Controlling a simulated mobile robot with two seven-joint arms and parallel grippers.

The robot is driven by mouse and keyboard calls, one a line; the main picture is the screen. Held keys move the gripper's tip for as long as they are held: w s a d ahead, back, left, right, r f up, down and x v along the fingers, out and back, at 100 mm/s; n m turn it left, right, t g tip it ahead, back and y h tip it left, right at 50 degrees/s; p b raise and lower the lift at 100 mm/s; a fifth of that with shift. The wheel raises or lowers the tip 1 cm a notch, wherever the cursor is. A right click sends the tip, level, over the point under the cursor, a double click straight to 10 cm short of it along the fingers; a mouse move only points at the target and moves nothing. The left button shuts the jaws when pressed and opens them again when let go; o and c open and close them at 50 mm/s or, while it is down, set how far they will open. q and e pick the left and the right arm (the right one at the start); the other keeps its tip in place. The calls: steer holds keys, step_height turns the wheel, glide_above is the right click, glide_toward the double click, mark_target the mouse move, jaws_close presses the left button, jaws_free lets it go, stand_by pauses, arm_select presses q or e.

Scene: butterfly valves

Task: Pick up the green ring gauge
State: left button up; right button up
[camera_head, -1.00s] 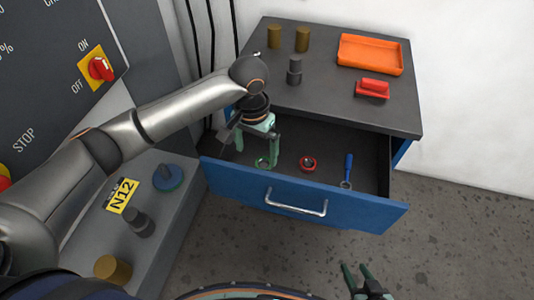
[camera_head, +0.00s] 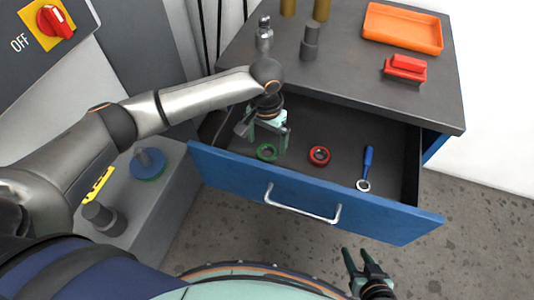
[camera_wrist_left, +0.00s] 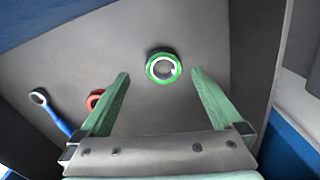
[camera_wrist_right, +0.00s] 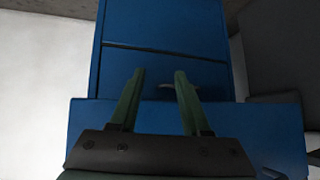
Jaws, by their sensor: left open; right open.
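The green ring gauge (camera_head: 267,152) lies flat on the floor of the open drawer, towards its left end. In the left wrist view the green ring gauge (camera_wrist_left: 164,67) shows a white inner rim and lies ahead of and between the fingertips, not touching them. My left gripper (camera_head: 270,147) reaches down into the drawer right by the ring; its open, empty fingers (camera_wrist_left: 158,75) show in the left wrist view. My right gripper (camera_head: 360,255) is open and empty, low in front of the drawer; in its wrist view the fingers (camera_wrist_right: 160,75) face the blue cabinet.
In the drawer, a red ring (camera_head: 319,155) and a blue-handled ring tool (camera_head: 367,168) lie right of the green ring. The blue drawer front (camera_head: 310,200) stands up as a wall. The cabinet top (camera_head: 350,85) holds an orange tray (camera_head: 403,28), a red block (camera_head: 405,68) and several cylinders.

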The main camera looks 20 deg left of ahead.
mark_target(267, 156)
arm_select(q)
steer(key=f, duration=0.2)
steer(key=w+f+b, duration=0.1)
steer(key=f, duration=0.1)
steer(key=shift+a+f, duration=0.15)
steer(key=shift+a, duration=0.05)
steer(key=shift+f, duration=0.55)
jaws_close()
